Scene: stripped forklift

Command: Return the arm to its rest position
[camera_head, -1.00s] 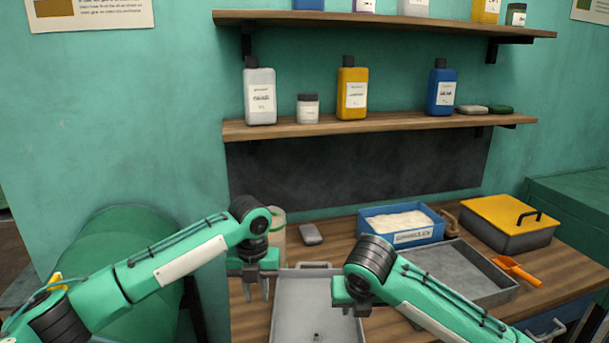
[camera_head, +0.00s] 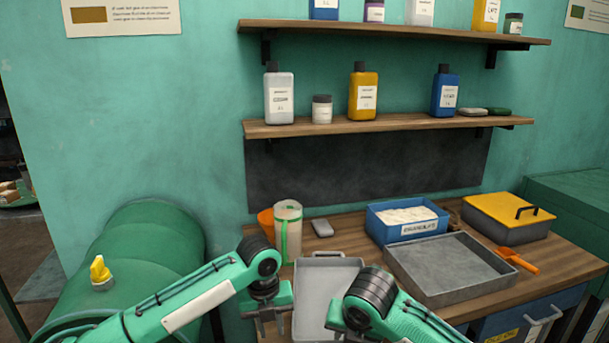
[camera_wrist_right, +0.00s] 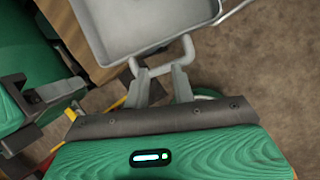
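My left arm comes in from the left in the head view. Its gripper (camera_head: 272,330) points down with its fingers apart and nothing between them, by the left edge of the light grey tray (camera_head: 312,290). My right arm comes in from the lower right, and its wrist covers part of that tray; its fingertips are cut off there. In the right wrist view, the right gripper (camera_wrist_right: 160,78) has its two fingers apart, close to the handle of the grey tray (camera_wrist_right: 120,30). I cannot tell whether they touch the handle.
The wooden bench (camera_head: 575,262) holds a wide grey tray (camera_head: 450,265), a blue bin (camera_head: 402,232), a yellow-lidded box (camera_head: 508,222) and an orange scoop (camera_head: 525,264). Shelves with bottles hang above.

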